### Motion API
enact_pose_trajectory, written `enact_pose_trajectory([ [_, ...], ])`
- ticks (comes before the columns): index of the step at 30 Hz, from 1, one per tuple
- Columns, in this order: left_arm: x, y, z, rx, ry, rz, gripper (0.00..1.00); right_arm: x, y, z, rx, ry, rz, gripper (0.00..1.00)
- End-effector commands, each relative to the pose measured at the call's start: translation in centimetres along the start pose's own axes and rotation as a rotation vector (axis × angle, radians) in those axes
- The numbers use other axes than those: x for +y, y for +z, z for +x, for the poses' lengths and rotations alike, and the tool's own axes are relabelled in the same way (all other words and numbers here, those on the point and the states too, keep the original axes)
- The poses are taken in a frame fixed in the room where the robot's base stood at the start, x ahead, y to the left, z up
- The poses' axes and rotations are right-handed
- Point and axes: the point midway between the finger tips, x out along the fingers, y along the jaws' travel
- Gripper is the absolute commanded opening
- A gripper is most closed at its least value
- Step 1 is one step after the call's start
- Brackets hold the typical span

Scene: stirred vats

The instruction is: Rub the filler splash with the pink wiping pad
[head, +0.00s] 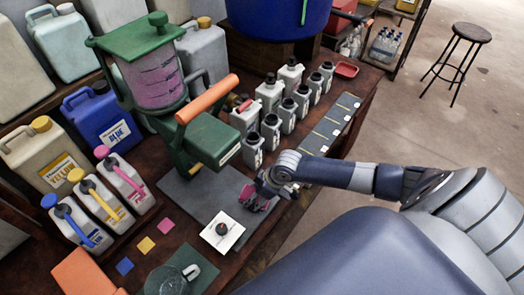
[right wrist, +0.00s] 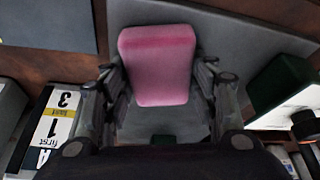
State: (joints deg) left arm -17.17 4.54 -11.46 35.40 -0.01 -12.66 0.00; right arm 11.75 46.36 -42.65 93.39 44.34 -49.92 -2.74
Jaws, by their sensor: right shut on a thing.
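My right gripper (head: 268,189) is low over the table, near the right edge of a dark grey mat (head: 193,198). It is shut on the pink wiping pad (head: 261,204). In the right wrist view the pink pad (right wrist: 158,60) sits between the two fingers of the gripper (right wrist: 160,80), with a grey surface behind it. I cannot tell whether the pad touches that surface. I cannot make out the filler splash in either view. My left gripper is out of view.
A green dispenser with an orange handle (head: 208,98) stands left of my right gripper. A white card with a dark round thing (head: 222,231) lies in front. Several grey bottles (head: 271,132) line up behind. Several jugs (head: 125,181) stand at left.

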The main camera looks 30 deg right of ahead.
Motion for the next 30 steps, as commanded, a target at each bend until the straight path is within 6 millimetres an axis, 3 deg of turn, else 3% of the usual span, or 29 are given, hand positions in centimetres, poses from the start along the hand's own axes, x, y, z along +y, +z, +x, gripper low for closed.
enact_pose_trajectory([
  [3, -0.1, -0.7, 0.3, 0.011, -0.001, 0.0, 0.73, 0.1, -0.4, 0.5, -0.002, -0.001, 0.001, 0.27],
  [13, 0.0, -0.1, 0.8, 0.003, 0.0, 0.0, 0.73, 0.8, -3.0, 1.4, -0.004, -0.001, 0.0, 0.27],
  [25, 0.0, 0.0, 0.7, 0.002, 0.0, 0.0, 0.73, 0.9, -3.3, 1.4, -0.006, -0.001, 0.0, 0.27],
  [30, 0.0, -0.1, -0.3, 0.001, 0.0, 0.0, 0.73, 1.0, -3.7, 0.5, -0.006, -0.001, 0.0, 0.27],
])
